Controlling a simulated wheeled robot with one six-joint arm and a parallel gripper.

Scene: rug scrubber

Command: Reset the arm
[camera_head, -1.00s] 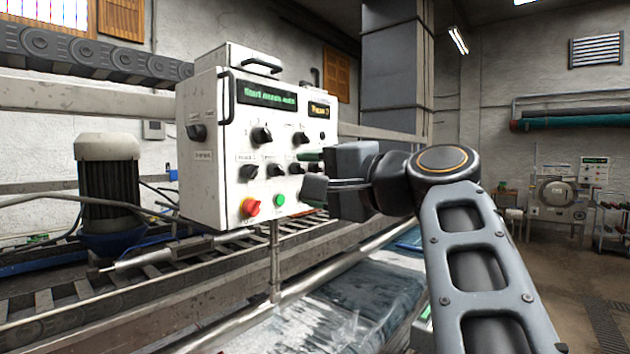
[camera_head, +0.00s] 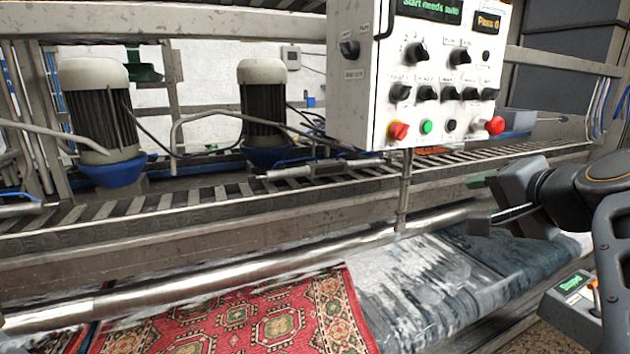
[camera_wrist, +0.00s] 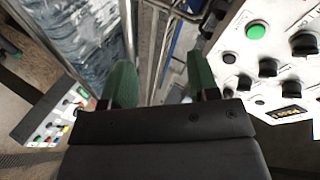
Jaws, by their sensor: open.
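My gripper (camera_head: 478,200) is at the right of the head view, to the right of and below the control panel, and holds nothing. In the wrist view my gripper (camera_wrist: 160,82) shows two green fingertips spread apart with a gap between them. The white control panel (camera_head: 375,90) stands on a post, with black knobs, a green button and red knobs. It also shows at the right of the wrist view (camera_wrist: 285,25), apart from the fingers. My arm runs off the right edge of the head view.
A conveyor frame (camera_head: 200,215) with two motors (camera_head: 95,105) spans behind. A red patterned rug (camera_head: 240,320) and a wet blue-grey rug (camera_head: 430,280) lie below it. A smaller control box (camera_head: 575,310) with a green screen stands at the lower right, near my arm.

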